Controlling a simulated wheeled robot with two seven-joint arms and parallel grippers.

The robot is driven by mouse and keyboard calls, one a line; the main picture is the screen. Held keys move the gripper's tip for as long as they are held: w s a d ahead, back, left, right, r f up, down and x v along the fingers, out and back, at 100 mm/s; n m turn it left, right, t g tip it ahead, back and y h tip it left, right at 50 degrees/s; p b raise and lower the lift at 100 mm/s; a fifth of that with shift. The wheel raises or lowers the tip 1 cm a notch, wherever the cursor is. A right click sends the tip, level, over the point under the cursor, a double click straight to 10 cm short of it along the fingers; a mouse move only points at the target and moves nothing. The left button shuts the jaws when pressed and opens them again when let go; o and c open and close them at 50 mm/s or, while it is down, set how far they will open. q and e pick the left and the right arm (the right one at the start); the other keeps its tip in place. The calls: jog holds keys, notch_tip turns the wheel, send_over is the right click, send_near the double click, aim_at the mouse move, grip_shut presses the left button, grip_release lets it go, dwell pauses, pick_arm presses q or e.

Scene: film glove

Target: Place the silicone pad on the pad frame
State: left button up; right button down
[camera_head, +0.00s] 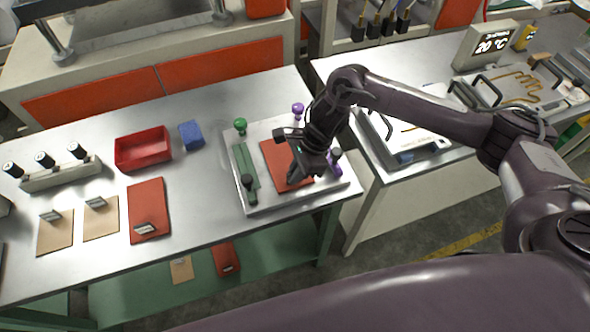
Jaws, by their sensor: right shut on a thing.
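The red silicone pad (273,160) is over the middle of the pad frame (262,206), a pale grey flat plate at the table's front right corner. My right gripper (296,157) reaches in from the right over the pad's right part and is shut on it; the jaws hide the spot they grip. The pad looks level, and I cannot tell whether it touches the frame. A green bar (244,165) with knobs lies along the frame's left side. A purple bar with knobs (298,110) is on the right, partly hidden by my gripper. My left gripper is not in view.
Another red pad (148,200) with a metal tab, two tan sheets (55,236), a red bin (143,150) and a blue block (191,135) are on the table to the left. A bench with equipment (490,85) stands right, across a gap.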

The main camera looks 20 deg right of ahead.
jog(key=shift+f+b, duration=0.2)
jog(key=shift+b, duration=0.1)
jog(key=c, duration=1.5)
grip_release()
jog(key=shift+c, duration=0.2)
jog(key=shift+r, duration=0.1)
jog(key=shift+r+p, duration=0.25)
jog(key=shift+p, duration=0.05)
jog(key=b+v, duration=0.2)
jog(key=v, duration=0.9)
jog(key=shift+d+r, duration=0.25)
jog(key=shift+r, duration=0.05)
